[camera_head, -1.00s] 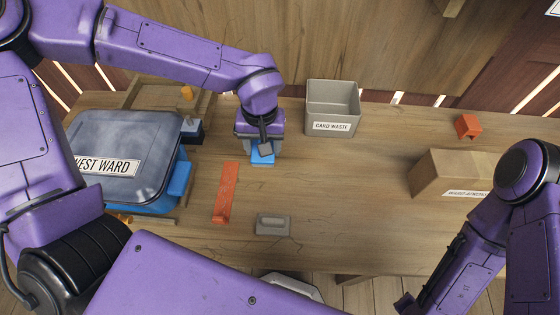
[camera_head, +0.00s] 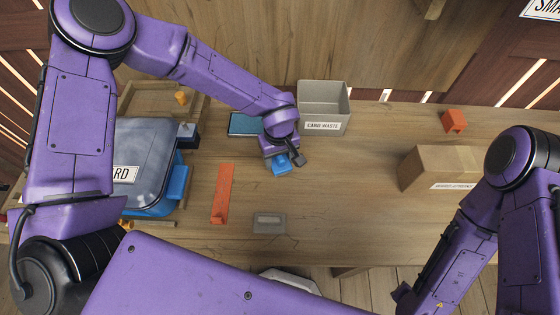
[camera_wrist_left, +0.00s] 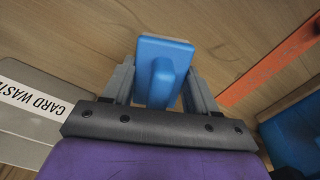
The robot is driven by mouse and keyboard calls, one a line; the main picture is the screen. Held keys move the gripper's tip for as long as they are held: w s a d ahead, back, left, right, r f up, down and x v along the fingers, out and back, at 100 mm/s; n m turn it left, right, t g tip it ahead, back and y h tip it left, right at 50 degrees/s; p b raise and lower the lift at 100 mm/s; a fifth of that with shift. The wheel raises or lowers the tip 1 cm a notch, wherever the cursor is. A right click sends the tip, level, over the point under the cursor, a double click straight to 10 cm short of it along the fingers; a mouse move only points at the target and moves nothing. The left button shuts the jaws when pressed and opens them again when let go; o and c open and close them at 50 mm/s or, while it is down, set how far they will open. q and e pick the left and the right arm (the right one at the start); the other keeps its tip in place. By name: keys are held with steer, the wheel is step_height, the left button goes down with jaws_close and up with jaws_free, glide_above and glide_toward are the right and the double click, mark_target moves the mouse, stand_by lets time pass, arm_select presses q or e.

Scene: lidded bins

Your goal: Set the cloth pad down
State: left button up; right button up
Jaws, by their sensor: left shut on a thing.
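The cloth pad, as I take it, is a blue block with a raised grip and a thin pale layer along one edge. It (camera_head: 280,168) shows below my left gripper (camera_head: 281,158) in the head view. In the left wrist view the pad (camera_wrist_left: 160,50) sits between the two grey fingers of my left gripper (camera_wrist_left: 160,85), which is shut on it. The pad is over the table, left of and in front of the card waste bin. I cannot tell whether its underside touches the wood. My right gripper is not in view; only its arm shows at the right.
A card waste bin (camera_head: 323,110) stands at the back. A flat teal item (camera_head: 245,124) lies left of my left gripper. An orange strip (camera_head: 222,193), a grey handled block (camera_head: 270,223), a lidded blue bin (camera_head: 148,160) and a cardboard box (camera_head: 430,170) are around. The table's middle right is clear.

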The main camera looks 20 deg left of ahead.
mark_target(280, 164)
arm_select(q)
step_height(280, 164, down, 3)
steer(key=shift+w+r+p, duration=0.1)
steer(key=shift+r+p, duration=0.05)
steer(key=shift+p, duration=0.4)
steer(key=shift+f, duration=0.35)
steer(key=shift+f, duration=0.1)
steer(key=o, duration=1)
step_height(280, 164, up, 12)
steer(key=shift+r+b, duration=0.15)
steer(key=shift+b, duration=0.65)
